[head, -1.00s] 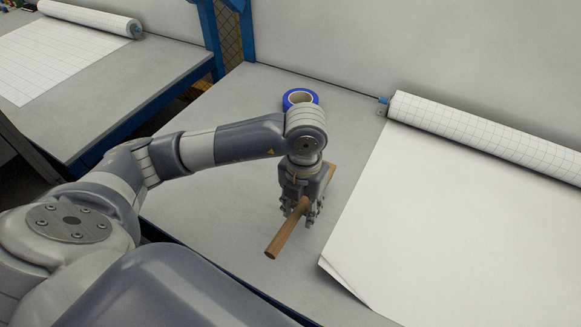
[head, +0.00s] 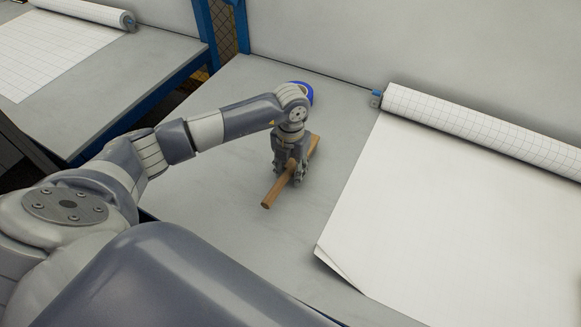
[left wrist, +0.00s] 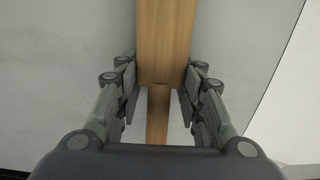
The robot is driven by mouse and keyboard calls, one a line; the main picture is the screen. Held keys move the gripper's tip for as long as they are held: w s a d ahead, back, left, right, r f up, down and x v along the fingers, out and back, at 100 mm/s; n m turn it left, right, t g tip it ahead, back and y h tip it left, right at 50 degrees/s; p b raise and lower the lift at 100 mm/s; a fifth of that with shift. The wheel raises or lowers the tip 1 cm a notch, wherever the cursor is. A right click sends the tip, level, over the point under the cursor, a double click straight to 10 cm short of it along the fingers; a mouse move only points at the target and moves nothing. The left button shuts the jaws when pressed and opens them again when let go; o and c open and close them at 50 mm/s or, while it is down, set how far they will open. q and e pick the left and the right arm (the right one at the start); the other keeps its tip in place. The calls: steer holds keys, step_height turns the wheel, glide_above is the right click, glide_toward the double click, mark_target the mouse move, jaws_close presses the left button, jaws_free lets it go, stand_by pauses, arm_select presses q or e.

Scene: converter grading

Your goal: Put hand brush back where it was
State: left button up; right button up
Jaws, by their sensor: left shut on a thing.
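The wooden hand brush (head: 275,188) is in my left gripper (head: 290,176), over the grey table. In the head view its handle points toward the lower left and its wider block goes up to the right, partly hidden by the gripper. In the left wrist view the brush (left wrist: 164,40) runs upright in the picture between the two fingers of the left gripper (left wrist: 159,95), which are shut on it. I cannot tell whether the brush touches the table. My right gripper is not in view.
A blue tape roll (head: 304,92) stands behind the gripper, partly hidden by my wrist. A white sheet (head: 450,220) from a gridded paper roll (head: 480,130) covers the table's right side. Bare grey table (head: 225,185) lies left of the brush. Another table (head: 100,95) stands at the left.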

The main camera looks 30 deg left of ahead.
mark_target(291, 168)
arm_select(q)
steer(key=shift+f, duration=0.1)
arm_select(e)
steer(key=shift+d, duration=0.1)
arm_select(q)
steer(key=shift+f, duration=0.15)
steer(key=o, duration=0.9)
steer(key=shift+c, duration=0.2)
steer(key=shift+o, duration=0.7)
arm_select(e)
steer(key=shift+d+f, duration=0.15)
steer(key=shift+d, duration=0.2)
arm_select(q)
steer(key=shift+r, duration=0.2)
step_height(291, 168, up, 11)
steer(key=shift+r+b, duration=0.1)
steer(key=shift+b, duration=0.85)
steer(key=shift+r, duration=0.4)
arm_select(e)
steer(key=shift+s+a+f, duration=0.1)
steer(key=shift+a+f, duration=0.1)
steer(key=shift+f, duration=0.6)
